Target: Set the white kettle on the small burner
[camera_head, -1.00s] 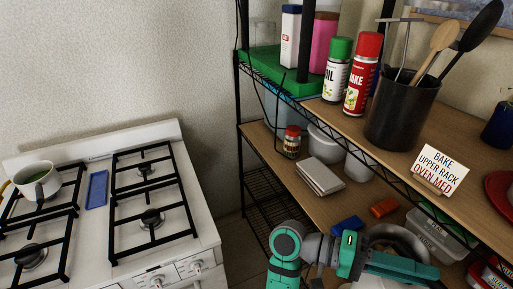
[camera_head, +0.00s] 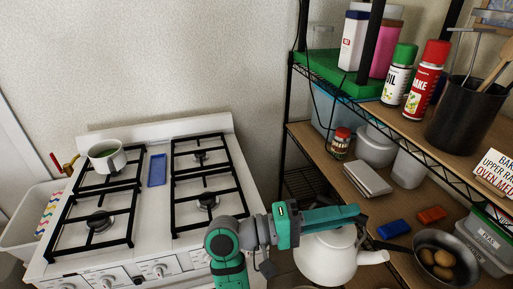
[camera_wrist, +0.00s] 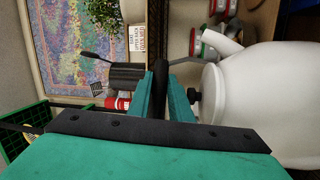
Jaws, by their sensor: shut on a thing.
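The white kettle (camera_head: 335,258) hangs from my gripper (camera_head: 352,216) in front of the shelf, right of the stove. Its spout points right. In the wrist view my gripper (camera_wrist: 161,78) is shut on a dark handle, and the white kettle (camera_wrist: 270,100) fills the right side. The white stove (camera_head: 140,131) stands to the left. Its back right burner (camera_head: 200,156) looks smallest and is bare. The front right burner (camera_head: 208,201) and front left burner (camera_head: 99,221) are bare too.
A blue spoon rest (camera_head: 157,170) lies between the grates. The wire shelf's wooden deck (camera_head: 318,147) holds a jar (camera_head: 340,142) and containers. A pan (camera_head: 440,262) with brown round items sits at lower right. A white bin (camera_head: 22,225) stands left of the stove.

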